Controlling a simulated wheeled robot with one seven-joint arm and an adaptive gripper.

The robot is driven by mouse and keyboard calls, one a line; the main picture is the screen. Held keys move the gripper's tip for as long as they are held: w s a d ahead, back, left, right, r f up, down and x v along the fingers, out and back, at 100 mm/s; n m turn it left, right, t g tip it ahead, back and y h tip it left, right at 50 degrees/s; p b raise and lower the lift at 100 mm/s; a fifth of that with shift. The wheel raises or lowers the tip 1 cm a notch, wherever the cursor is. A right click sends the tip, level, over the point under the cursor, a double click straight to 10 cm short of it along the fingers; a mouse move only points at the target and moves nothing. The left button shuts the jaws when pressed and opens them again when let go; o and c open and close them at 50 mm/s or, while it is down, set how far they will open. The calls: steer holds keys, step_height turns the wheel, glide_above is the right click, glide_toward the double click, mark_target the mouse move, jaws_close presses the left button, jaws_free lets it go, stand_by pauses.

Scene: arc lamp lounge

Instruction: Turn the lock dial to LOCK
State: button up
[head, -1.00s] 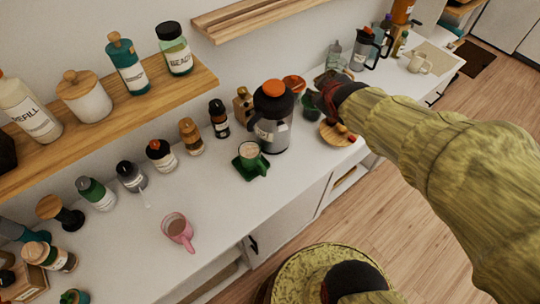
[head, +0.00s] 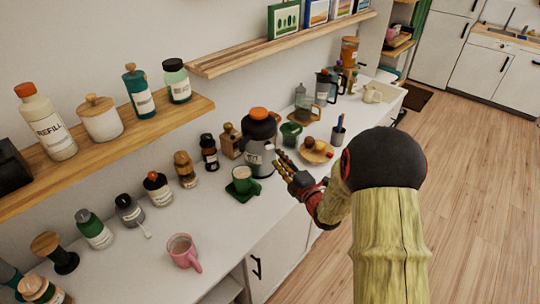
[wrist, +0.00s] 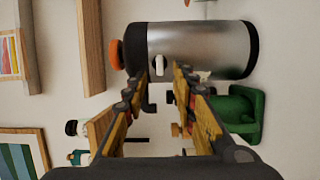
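A steel flask (head: 257,163) with a black top and an orange cap (head: 259,113) stands upright on the white counter. In the wrist view the flask (wrist: 205,50) lies sideways across the top, with its orange cap (wrist: 114,55) at left. A small pale oval part (wrist: 159,65) shows on its side near the black top. No LOCK lettering is readable, and I cannot tell which part is the dial. My gripper (head: 284,162) is just right of the flask in the head view. In the wrist view its fingers (wrist: 157,84) are apart, with nothing held between them.
A green cup (head: 242,177) on a green coaster stands left of the flask. A wooden plate (head: 322,156) with small items and a green mug (head: 291,132) are to its right. Bottles line the counter's back; a pink mug (head: 181,251) is in front. Wooden shelves (head: 160,129) hang above.

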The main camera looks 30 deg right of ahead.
mark_target(271, 148)
steer(key=shift+w+b, duration=0.6)
steer(key=shift+w, duration=2.6)
steer(key=shift+c, duration=1)
jaws_close()
